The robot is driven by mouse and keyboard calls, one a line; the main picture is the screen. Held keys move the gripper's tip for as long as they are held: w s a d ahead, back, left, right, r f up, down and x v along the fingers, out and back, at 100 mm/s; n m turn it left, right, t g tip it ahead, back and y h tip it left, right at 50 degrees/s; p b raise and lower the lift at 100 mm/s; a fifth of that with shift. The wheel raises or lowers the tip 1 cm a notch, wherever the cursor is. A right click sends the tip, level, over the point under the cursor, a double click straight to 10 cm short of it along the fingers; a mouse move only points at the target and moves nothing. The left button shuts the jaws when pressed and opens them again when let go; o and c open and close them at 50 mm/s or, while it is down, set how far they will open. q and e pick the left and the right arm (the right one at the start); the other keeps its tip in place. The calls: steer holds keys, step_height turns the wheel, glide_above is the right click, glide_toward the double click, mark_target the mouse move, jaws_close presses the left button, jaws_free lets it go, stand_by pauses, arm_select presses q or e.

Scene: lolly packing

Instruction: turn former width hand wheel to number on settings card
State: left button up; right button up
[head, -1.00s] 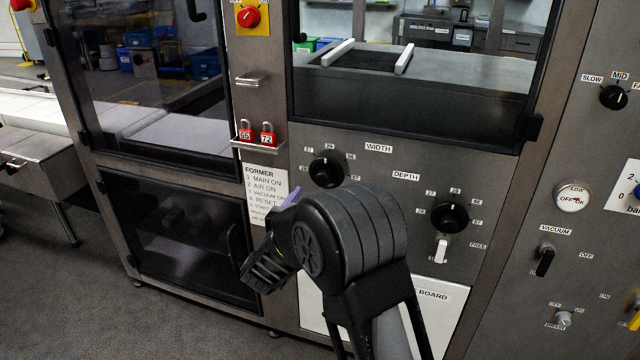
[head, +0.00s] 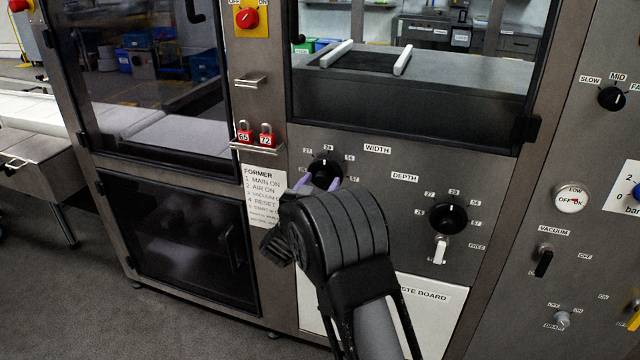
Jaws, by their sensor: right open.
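The width hand wheel (head: 324,168) is a black knob on the steel panel, left of the WIDTH label (head: 377,149), with small number labels around it. My right gripper (head: 318,184) is open, its two purple fingertips at the lower edge of the wheel, one on each side. I cannot tell whether they touch it. My right arm hides the panel below the wheel. The settings card (head: 264,195), headed FORMER, is left of the gripper; its lower lines are too small to read. My left gripper is not in view.
The depth hand wheel (head: 448,218) and a white-handled lever (head: 440,250) are to the right. Two red padlocks (head: 266,138) hang on a small shelf above the card. Glass doors (head: 180,230) stand left, and a black speed knob (head: 612,98) is far right.

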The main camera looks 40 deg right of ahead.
steer(key=shift+c, duration=0.2)
jaws_close()
stand_by(0.4)
